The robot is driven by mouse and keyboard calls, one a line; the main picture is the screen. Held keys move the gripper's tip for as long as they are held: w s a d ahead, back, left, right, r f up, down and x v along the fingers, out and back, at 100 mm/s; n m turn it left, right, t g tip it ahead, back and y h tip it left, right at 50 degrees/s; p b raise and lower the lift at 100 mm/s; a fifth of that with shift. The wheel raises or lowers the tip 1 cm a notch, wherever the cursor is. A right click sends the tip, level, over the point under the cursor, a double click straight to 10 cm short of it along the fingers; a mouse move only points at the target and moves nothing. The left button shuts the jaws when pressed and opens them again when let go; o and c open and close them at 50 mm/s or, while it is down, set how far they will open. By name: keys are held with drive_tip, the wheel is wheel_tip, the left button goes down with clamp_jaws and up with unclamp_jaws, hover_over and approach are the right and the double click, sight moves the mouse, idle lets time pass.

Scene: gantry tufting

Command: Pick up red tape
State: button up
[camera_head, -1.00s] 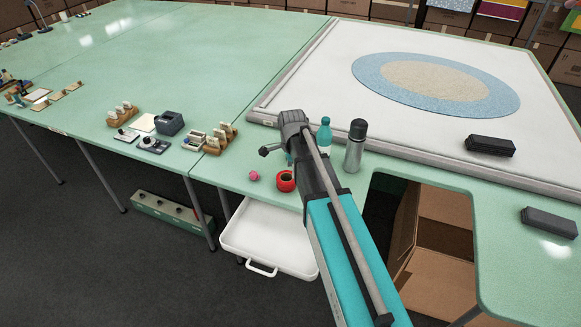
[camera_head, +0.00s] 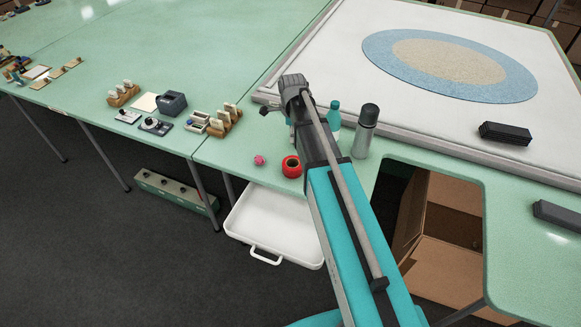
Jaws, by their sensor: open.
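The red tape (camera_head: 291,166) is a red roll with a dark centre, lying on the green table near its front edge, just left of my arm. My arm reaches up across the picture over the table. My gripper (camera_head: 272,110) is at its far end, open, small and mostly hidden behind my wrist. It appears beyond the tape and apart from it, with nothing seen in it. Its height above the table is hard to tell.
A small pink item (camera_head: 259,160) lies left of the tape. A teal bottle (camera_head: 334,118) and a grey flask (camera_head: 365,132) stand right of my arm. Wooden holders (camera_head: 227,120) stand to the left. A white tray (camera_head: 275,225) sits below the table edge.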

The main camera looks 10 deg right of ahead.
sight(292, 156)
drive_tip(key=shift+d+f+b, duration=0.15)
drive_tip(key=shift+f+b, duration=1.25)
drive_tip(key=shift+f, duration=0.1)
wheel_tip(292, 156, down, 6)
drive_tip(key=b, duration=0.5)
drive_tip(key=shift+r+b, duration=0.25)
drive_tip(key=shift+b, duration=0.05)
drive_tip(key=shift+f+b, duration=2.6)
drive_tip(key=shift+s, duration=0.1)
drive_tip(key=shift+c, duration=0.2)
clamp_jaws()
